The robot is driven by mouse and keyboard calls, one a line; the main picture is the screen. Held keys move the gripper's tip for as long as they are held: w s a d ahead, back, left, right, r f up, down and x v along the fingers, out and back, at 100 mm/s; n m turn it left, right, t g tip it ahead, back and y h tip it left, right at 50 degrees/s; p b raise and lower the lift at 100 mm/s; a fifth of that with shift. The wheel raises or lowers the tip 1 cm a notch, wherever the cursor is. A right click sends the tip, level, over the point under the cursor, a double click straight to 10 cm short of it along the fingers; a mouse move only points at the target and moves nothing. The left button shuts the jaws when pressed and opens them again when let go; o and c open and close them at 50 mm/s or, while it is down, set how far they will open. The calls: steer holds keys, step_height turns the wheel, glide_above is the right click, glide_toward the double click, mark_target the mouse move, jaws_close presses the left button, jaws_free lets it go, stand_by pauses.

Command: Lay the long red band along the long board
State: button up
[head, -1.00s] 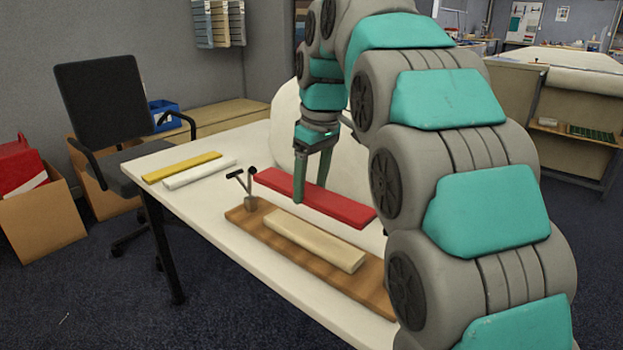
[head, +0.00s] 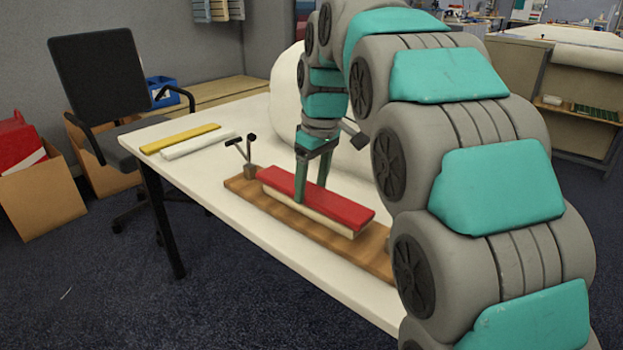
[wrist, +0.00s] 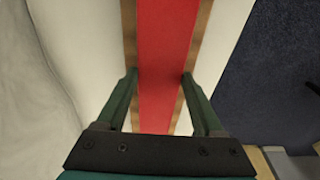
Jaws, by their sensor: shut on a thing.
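The long red band (head: 342,207) lies lengthwise over the cream bar (head: 310,219), which sits on the long wooden board (head: 377,254). Band and bar line up closely; I cannot tell whether they touch or a thin gap remains. My gripper (head: 311,194) points down and is shut across the band near its middle. In the wrist view the red band (wrist: 166,40) runs between the two fingers, with strips of the wooden board (wrist: 201,45) showing on both sides. The band hides most of the bar's top.
A dark forked post (head: 248,160) stands at the board's left end. A yellow bar (head: 180,139) and a white bar (head: 195,146) lie at the table's far left. A large white rounded shape (head: 284,95) stands behind my gripper. The table's front left (head: 225,205) is clear.

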steer(key=shift+f, duration=0.15)
steer(key=o, duration=1.5)
steer(key=shift+o, duration=0.2)
